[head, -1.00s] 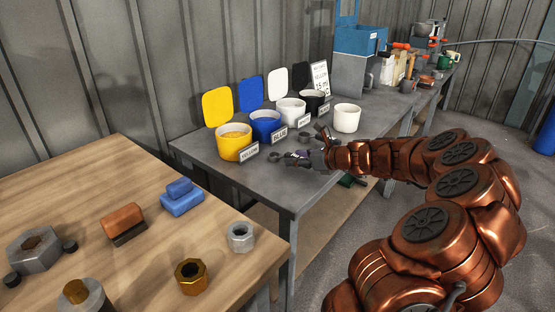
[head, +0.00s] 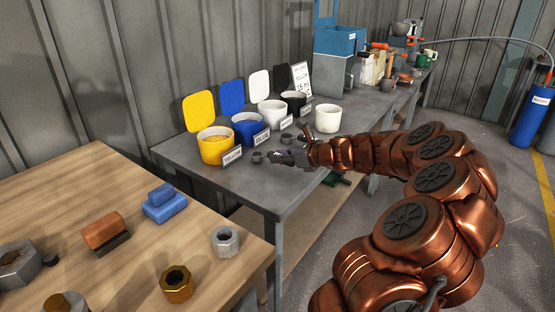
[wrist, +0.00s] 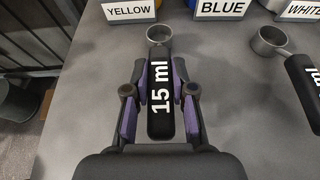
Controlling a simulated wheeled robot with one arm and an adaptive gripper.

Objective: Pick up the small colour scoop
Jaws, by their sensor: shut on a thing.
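A scoop with a metal cup (wrist: 159,33) and a black handle (wrist: 160,100) marked "15 ml" lies lengthwise between my fingers in the wrist view. My gripper (wrist: 160,95) is shut on this handle, with purple pads on both sides. In the head view my gripper (head: 290,157) is low over the front of the grey bench, and the scoop's cup (head: 258,157) shows at its tip. I cannot tell whether the scoop touches the bench. A second scoop (wrist: 270,40) lies to the right in the wrist view, its handle marking cut off.
Yellow (head: 215,150), blue (head: 248,131), white (head: 273,115) and black tubs with name cards stand behind the scoops. A white pot (head: 328,118) stands to their right. A wooden table (head: 60,205) with nuts and blocks is at left front.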

